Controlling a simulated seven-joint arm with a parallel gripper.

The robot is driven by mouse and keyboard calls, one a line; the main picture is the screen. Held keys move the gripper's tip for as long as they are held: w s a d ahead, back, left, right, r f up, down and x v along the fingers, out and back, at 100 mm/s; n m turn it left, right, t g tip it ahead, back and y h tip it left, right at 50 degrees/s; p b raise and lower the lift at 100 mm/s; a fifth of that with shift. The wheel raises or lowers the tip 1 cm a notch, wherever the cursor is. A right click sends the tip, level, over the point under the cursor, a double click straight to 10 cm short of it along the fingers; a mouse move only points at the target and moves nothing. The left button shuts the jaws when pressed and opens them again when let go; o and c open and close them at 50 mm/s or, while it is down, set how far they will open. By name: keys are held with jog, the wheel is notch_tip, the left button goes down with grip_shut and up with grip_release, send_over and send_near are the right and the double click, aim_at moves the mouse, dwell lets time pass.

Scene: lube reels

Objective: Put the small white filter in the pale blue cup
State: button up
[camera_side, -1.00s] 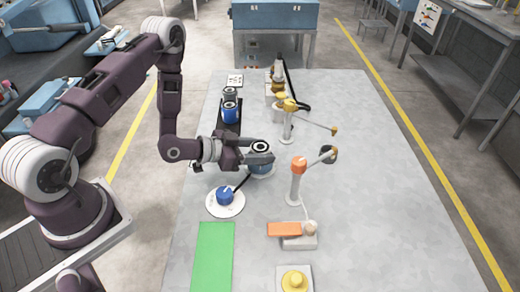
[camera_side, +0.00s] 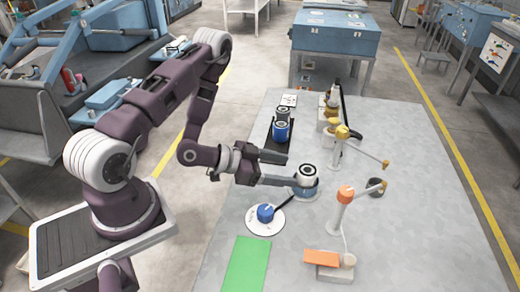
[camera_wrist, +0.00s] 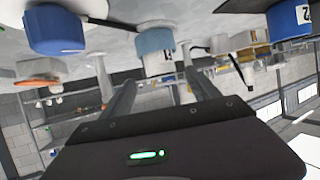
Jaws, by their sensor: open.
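The small white filter (camera_side: 308,170), with a dark ring on its top, sits upright in the top of the pale blue cup (camera_side: 305,191). The cup stands on a pale round base on the table. My gripper (camera_side: 290,170) is open just left of the filter, its two fingers spread apart and empty. In the wrist view, which is upside down, the cup (camera_wrist: 156,40) and the white filter (camera_wrist: 152,64) show beyond my open fingers (camera_wrist: 162,84). How deep the filter sits is hard to tell.
A blue knob (camera_side: 265,212) on a white disc lies in front of the cup. An orange-topped post (camera_side: 345,195) stands to the right. Blue and dark cans (camera_side: 282,131) stand on a black tray behind. A green mat (camera_side: 247,262) lies at front left.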

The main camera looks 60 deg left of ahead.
jog(key=shift+w+r, duration=0.2)
jog(key=shift+w, duration=0.05)
jog(key=s+a+r+g+y, duration=0.1)
jog(key=a+r+g+y, duration=0.15)
jog(key=r, duration=0.45)
jog(key=a+r+g+y, duration=0.2)
jog(key=r+y, duration=0.2)
jog(key=r, duration=0.4)
jog(key=s+d+r+n+g, duration=0.1)
jog(key=s+d+r+n, duration=0.1)
jog(key=s, duration=0.8)
jog(key=s+d+r+n+g+h, duration=0.1)
jog(key=s+d+r, duration=0.4)
jog(key=s, duration=0.6)
jog(key=shift+d+r+n, duration=0.3)
jog(key=shift+r+n, duration=0.5)
jog(key=shift+r, duration=0.1)
